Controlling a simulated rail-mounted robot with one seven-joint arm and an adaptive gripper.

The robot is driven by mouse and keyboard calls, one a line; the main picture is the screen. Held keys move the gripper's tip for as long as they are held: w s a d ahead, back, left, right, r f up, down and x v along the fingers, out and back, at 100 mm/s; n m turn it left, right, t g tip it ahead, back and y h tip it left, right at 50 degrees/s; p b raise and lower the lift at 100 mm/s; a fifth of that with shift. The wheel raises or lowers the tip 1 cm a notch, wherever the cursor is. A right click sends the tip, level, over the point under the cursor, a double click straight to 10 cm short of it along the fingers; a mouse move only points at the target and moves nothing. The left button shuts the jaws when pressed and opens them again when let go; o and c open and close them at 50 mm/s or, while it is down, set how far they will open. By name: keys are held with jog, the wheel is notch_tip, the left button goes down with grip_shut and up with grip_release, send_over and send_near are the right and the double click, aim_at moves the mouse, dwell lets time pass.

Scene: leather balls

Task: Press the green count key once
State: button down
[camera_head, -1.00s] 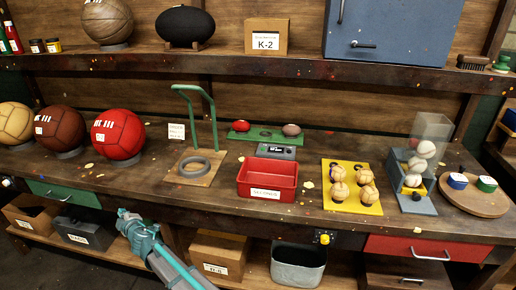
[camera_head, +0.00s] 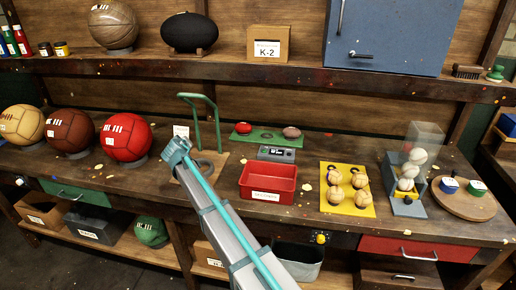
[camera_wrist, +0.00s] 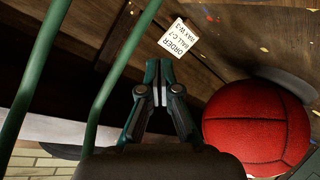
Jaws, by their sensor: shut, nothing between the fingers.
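I cannot make out a green count key for certain. A small grey device (camera_head: 276,153) with a dark display sits behind the red tray, its keys too small to tell. A round green-topped piece (camera_head: 477,187) and a blue-topped one (camera_head: 449,185) sit on a round wooden board (camera_head: 462,207) at the right. My gripper (camera_head: 174,147) is above the bench in front of the green tube frame, left of the grey device and well away from the board. In the wrist view my gripper (camera_wrist: 157,98) is shut and empty.
The green tube frame (camera_head: 214,125) and red ball (camera_head: 125,137) are close to my gripper; the red ball (camera_wrist: 257,125) and order card (camera_wrist: 180,38) show in the wrist view. A red tray (camera_head: 267,183), yellow board (camera_head: 347,205) and clear-walled ball holder (camera_head: 408,205) stand further right.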

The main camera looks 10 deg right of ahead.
jog(key=w+d+r+m+g+h+p, duration=0.1)
jog(key=w+d+m+g+h, duration=0.1)
jog(key=d, duration=0.7)
jog(key=w+d+r+m+g+h+p, duration=0.1)
jog(key=w+d+h+p, duration=0.1)
jog(key=d, duration=0.7)
jog(key=m+g+h+p, duration=0.1)
jog(key=m+g+p, duration=0.1)
jog(key=m+g, duration=0.1)
send_over(263, 151)
jog(key=shift+s+r, duration=0.15)
jog(key=shift+r, duration=0.25)
jog(key=shift+f, duration=0.15)
jog(key=shift+f+b, duration=1.6)
jog(key=shift+f, duration=2.65)
jog(key=shift+f, duration=0.15)
jog(key=shift+f+b, duration=0.15)
jog(key=shift+b, duration=0.15)
jog(key=shift+s+f, duration=0.1)
